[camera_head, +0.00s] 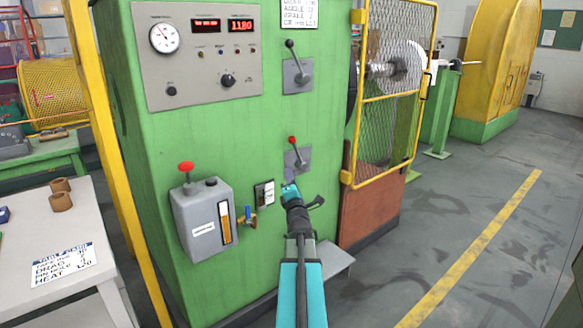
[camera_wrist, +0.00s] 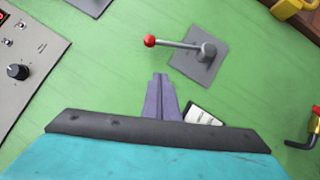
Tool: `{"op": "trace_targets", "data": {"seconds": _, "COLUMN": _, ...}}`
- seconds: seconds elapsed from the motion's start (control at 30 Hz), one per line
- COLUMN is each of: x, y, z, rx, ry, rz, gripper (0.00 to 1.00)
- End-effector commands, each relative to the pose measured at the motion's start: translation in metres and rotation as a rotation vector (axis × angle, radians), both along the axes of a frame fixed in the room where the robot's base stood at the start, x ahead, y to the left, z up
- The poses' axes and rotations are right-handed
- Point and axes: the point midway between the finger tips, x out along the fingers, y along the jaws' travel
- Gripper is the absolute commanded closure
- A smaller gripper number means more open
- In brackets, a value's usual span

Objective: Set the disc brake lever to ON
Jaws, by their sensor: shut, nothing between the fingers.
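A lever with a red ball knob (camera_head: 292,140) stands on a grey plate (camera_head: 304,158) on the green cabinet front. Its arm points up, leaning slightly left, in the head view. In the wrist view the red knob (camera_wrist: 149,41) lies at the left end of the arm, with the plate (camera_wrist: 194,68) at its right. No ON or OFF mark is readable. My gripper (camera_head: 289,188) is just below the lever plate in the head view. In the wrist view its fingers (camera_wrist: 161,80) are shut and empty, apart from the knob in the picture.
A black-knobbed lever (camera_head: 290,44) sits above on its own plate. A yellow mesh guard (camera_head: 346,177) stands to the right. Open floor lies farther right.

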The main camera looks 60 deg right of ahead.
Motion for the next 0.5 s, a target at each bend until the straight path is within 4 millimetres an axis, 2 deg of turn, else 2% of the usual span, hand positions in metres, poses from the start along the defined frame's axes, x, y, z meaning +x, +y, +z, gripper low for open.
{"op": "trace_targets", "data": {"seconds": 0.5, "x": 0.024, "y": -0.030, "z": 0.009, "rx": 0.001, "ry": 0.000, "rz": -0.001, "gripper": 1.00}}
